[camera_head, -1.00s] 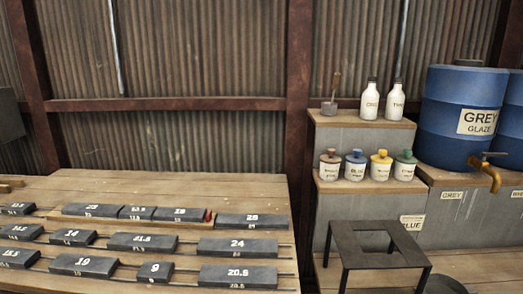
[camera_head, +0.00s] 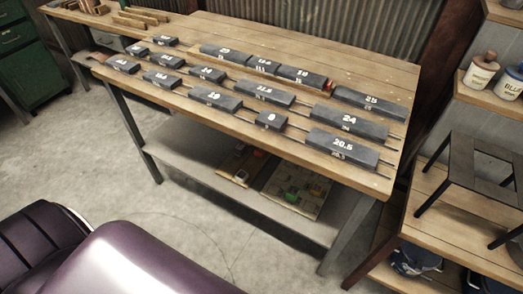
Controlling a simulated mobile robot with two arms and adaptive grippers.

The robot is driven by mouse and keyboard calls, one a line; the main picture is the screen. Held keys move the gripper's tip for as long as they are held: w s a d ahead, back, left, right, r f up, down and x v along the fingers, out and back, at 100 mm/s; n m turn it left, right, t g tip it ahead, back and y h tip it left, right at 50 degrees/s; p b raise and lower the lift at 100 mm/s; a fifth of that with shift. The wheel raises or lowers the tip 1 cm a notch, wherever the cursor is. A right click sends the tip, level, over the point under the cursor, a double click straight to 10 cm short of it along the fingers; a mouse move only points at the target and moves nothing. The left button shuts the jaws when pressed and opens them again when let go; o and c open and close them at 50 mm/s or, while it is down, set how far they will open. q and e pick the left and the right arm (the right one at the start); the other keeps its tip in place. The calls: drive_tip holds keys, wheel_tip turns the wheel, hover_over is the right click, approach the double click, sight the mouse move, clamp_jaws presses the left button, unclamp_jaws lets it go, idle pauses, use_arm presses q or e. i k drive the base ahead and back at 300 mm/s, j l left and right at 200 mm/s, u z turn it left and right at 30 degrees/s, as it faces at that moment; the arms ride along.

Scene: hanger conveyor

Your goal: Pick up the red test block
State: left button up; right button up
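Another small reddish item (camera_head: 259,153) lies on the shelf under the table, at the back of a board. I cannot tell which of these is the red test block. Neither of my grippers is in view.
Dark numbered blocks sit in rows along thin rails. A black stand (camera_head: 470,180) is at right, a green cabinet (camera_head: 25,60) at left. Concrete floor (camera_head: 110,185) is open in front.

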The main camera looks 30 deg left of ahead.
sight(259, 153)
drive_tip(key=i+j+z, duration=0.15)
drive_tip(key=j, duration=0.2)
drive_tip(key=i+j+z, duration=0.2)
drive_tip(key=j, duration=0.15)
drive_tip(key=j+z, duration=0.15)
drive_tip(key=j, duration=0.25)
drive_tip(key=i+j+z, duration=0.15)
drive_tip(key=j, duration=0.25)
